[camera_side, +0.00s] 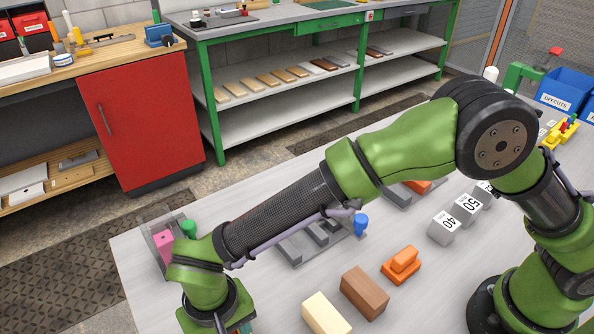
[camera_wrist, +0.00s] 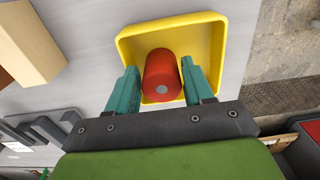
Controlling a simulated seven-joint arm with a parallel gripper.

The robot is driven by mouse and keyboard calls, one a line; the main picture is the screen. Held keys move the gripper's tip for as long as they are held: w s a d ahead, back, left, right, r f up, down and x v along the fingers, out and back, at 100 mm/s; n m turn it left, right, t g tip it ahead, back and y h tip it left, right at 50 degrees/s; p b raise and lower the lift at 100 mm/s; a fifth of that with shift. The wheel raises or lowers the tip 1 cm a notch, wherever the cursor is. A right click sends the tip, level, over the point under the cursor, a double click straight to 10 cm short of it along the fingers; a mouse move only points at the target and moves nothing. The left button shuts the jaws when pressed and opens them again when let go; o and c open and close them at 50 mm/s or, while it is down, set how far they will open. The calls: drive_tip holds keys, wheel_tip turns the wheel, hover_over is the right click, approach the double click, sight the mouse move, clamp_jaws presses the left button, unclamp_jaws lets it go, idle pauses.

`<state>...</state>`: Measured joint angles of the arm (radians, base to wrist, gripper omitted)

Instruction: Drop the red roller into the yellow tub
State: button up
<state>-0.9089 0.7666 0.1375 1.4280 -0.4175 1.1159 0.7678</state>
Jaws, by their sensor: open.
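In the wrist view the red roller (camera_wrist: 161,72) is at the yellow tub (camera_wrist: 212,35), inside its outline, with its round end and pale centre facing the camera. The two teal fingers of my gripper (camera_wrist: 158,74) stand apart on either side of the roller, their tips also over the tub. A narrow gap shows on each side of the roller. I cannot tell whether the roller rests on the tub floor. In the side view my gripper is at the lower left, with its fingers mostly out of the frame; the roller and tub do not show there.
A cream block (camera_side: 326,315), a brown block (camera_side: 365,292) and an orange piece (camera_side: 401,265) stand on the grey table right of my gripper. A pink block (camera_side: 164,245) and a green cylinder (camera_side: 189,229) are close behind it. Grey numbered blocks (camera_side: 443,229) stand farther right.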

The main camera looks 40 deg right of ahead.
wheel_tip(320, 180, up, 17)
drive_tip(key=shift+f, duration=0.15)
drive_tip(key=s+d+r+m+t, duration=0.1)
drive_tip(key=d+t, duration=0.1)
drive_tip(key=d, duration=1.1)
drive_tip(key=s+d+r+m+t+y, duration=0.1)
drive_tip(key=d+r+t, duration=0.1)
drive_tip(key=d, duration=1.1)
drive_tip(key=s+d+r+m+t+y, duration=0.1)
drive_tip(key=d+m+t, duration=0.1)
drive_tip(key=d, duration=1.1)
drive_tip(key=shift+s+r+t, duration=0.25)
drive_tip(key=shift+s+t, duration=0.05)
drive_tip(key=shift+t, duration=0.3)
